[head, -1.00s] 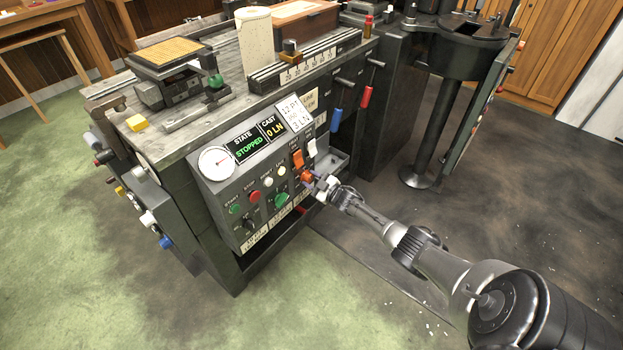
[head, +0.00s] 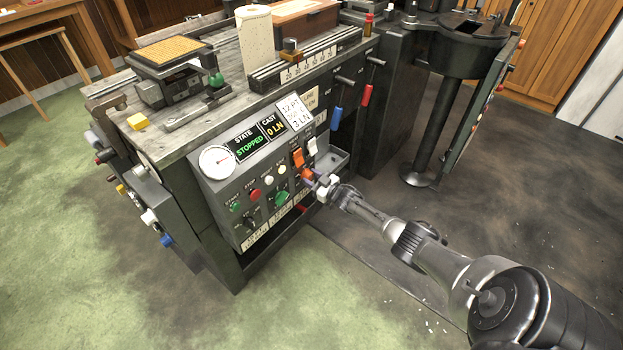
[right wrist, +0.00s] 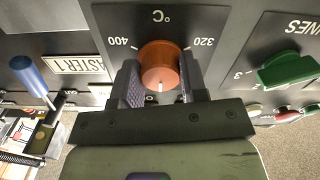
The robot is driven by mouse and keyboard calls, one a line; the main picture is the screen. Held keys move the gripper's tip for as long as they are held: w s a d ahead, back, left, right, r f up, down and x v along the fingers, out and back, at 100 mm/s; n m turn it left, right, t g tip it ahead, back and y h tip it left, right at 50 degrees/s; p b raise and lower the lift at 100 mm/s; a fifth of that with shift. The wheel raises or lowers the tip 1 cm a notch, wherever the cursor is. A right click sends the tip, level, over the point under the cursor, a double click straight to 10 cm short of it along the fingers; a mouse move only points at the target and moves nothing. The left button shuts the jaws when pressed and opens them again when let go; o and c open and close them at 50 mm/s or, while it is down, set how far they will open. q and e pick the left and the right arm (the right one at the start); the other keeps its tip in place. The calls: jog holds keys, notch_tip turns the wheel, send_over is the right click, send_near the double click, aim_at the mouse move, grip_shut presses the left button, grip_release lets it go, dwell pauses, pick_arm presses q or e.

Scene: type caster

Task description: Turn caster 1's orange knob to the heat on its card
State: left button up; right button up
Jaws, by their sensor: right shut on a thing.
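Caster 1's orange knob (right wrist: 160,66) sits on the dark panel, under a °C scale that appears upside down in the right wrist view, with 400 on the left and 320 on the right. Its white mark points toward the bottom of that picture. My right gripper (right wrist: 160,85) is shut on the knob, one finger on each side. In the head view my right gripper (head: 317,183) reaches the panel from the right and partly hides the knob (head: 307,173). The white card (head: 294,111) reads 12 PT and 3 LN; its middle line is too small to read surely. My left gripper is out of view.
The display (head: 249,143) reads STOPPED and 0 LN. A green knob (right wrist: 288,70) is beside the orange one. A blue handle (right wrist: 30,76) shows at left in the wrist view.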

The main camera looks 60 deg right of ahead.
jog(key=o, duration=0.7)
jog(key=shift+o, duration=1.1)
jog(key=shift+s+r+p, duration=0.1)
jog(key=shift+s+p, duration=0.3)
jog(key=s+a+p, duration=0.2)
jog(key=s+p, duration=0.4)
jog(key=s, duration=0.7)
